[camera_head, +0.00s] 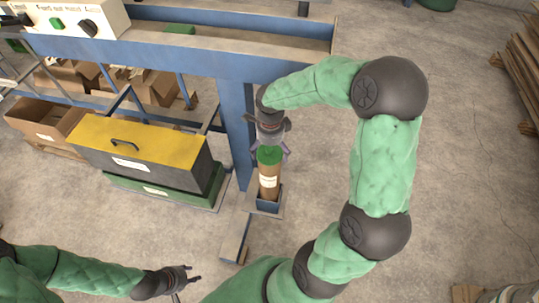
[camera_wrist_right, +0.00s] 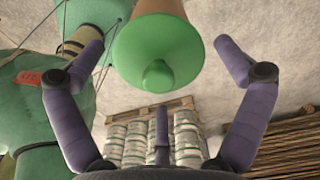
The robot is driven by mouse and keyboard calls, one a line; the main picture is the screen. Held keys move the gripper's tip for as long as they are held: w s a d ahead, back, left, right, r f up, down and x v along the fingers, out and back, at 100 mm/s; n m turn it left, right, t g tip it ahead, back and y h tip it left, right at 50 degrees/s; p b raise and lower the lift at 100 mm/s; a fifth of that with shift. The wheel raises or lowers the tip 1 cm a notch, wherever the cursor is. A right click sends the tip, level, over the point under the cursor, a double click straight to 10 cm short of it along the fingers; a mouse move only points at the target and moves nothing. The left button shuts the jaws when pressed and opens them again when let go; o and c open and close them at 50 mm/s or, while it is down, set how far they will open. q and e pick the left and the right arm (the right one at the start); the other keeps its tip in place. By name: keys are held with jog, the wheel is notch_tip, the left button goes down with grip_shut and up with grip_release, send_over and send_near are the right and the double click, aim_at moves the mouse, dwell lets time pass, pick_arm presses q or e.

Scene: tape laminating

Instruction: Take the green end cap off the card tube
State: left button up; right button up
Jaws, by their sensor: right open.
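The card tube (camera_head: 269,187) is brown with a white label and stands upright in a blue holder (camera_head: 268,206) at the foot of the blue frame. The green end cap (camera_head: 269,155) sits on its top. In the right wrist view the green end cap (camera_wrist_right: 157,58) shows large, with a round knob, on the end of the brown tube (camera_wrist_right: 160,6). My right gripper (camera_head: 270,148) is above the cap, its open fingers on either side with gaps between them and the cap. My left gripper (camera_head: 190,273) is low at the left, away from the tube, its fingers apart and empty.
A yellow-lidded box (camera_head: 145,143) stands left of the tube. The blue frame (camera_head: 180,58) and its post (camera_head: 236,120) are close behind and left of it. A cardboard box (camera_head: 42,125) lies far left. Open concrete floor (camera_head: 470,180) is at the right.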

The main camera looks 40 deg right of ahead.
jog(key=c, duration=0.8)
jog(key=shift+s+a+f, duration=0.1)
jog(key=shift+c, duration=0.9)
